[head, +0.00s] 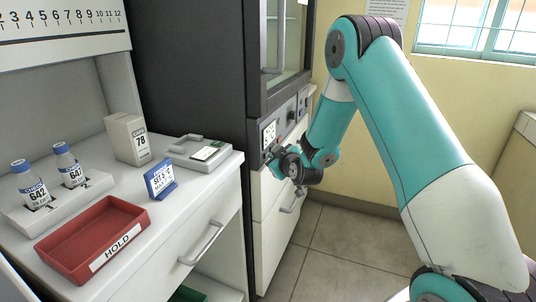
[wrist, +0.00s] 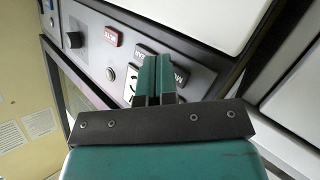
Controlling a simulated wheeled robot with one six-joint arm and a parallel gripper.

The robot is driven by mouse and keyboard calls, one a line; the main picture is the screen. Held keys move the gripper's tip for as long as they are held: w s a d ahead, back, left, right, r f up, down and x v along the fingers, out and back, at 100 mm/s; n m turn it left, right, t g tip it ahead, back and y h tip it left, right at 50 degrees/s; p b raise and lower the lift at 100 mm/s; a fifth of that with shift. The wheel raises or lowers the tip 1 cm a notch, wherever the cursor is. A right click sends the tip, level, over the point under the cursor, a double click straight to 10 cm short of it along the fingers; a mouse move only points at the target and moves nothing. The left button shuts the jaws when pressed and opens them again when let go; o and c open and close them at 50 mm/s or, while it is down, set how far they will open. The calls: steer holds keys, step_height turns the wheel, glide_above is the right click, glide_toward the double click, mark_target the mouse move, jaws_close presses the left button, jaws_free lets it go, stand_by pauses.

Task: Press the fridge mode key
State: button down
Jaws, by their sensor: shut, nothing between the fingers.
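The dark fridge (head: 200,60) stands in the middle of the head view, with a grey control panel (head: 287,118) on its front. In the wrist view the panel (wrist: 92,60) is tilted. A dark key with white letters starting like "MO" (wrist: 181,76) shows just right of my fingers, partly hidden by them. Another dark key (wrist: 146,51) lies just above the fingertips. My gripper (wrist: 155,60) is shut and empty, its green fingers pointing at the panel over the display. It is also at the panel in the head view (head: 272,155); contact cannot be told.
The panel also has a lit display (wrist: 130,84), a red key (wrist: 113,37), a black knob (wrist: 73,40) and a round button (wrist: 110,74). At left, a bench holds a red HOLD tray (head: 70,235), bottles, a box (head: 127,138) and a blue-framed sign (head: 160,180).

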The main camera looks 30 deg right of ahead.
steer(key=shift+w+a, duration=0.1)
stand_by(0.5)
steer(key=shift+s+d+b, duration=0.5)
steer(key=shift+s+b, duration=0.1)
steer(key=shift+b, duration=0.15)
steer(key=s+d+b, duration=0.1)
steer(key=s+b, duration=0.1)
steer(key=s+d+b, duration=0.2)
steer(key=b, duration=0.1)
